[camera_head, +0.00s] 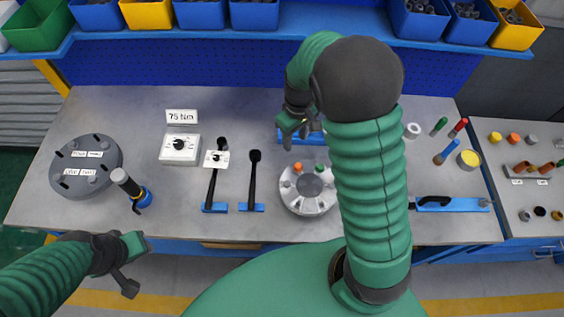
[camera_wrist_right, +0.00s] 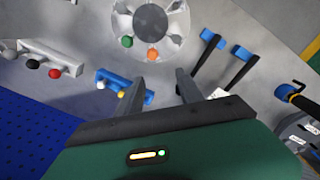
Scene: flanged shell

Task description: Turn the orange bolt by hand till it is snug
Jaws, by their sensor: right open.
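The orange bolt (camera_head: 297,167) stands on the rim of the grey flanged shell (camera_head: 309,205), beside a green bolt (camera_head: 319,168). In the right wrist view the orange bolt (camera_wrist_right: 152,54) shows beyond my fingertips, with the green bolt (camera_wrist_right: 127,41) to its left. My right gripper (camera_head: 293,132) is above the bench, on the far side of the shell. In its wrist view the right gripper (camera_wrist_right: 158,82) has its fingers apart with nothing between them, clear of the bolt. My left gripper (camera_head: 128,268) hangs off the bench's near edge, away from the shell; its finger opening is unclear.
A blue rack (camera_wrist_right: 141,93) with small bolts lies near the right fingers. Two black-handled tools (camera_head: 254,180) lie left of the shell. A dial box (camera_head: 180,149) and a round dark flange (camera_head: 86,165) are farther left. My right arm covers the bench right of the shell.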

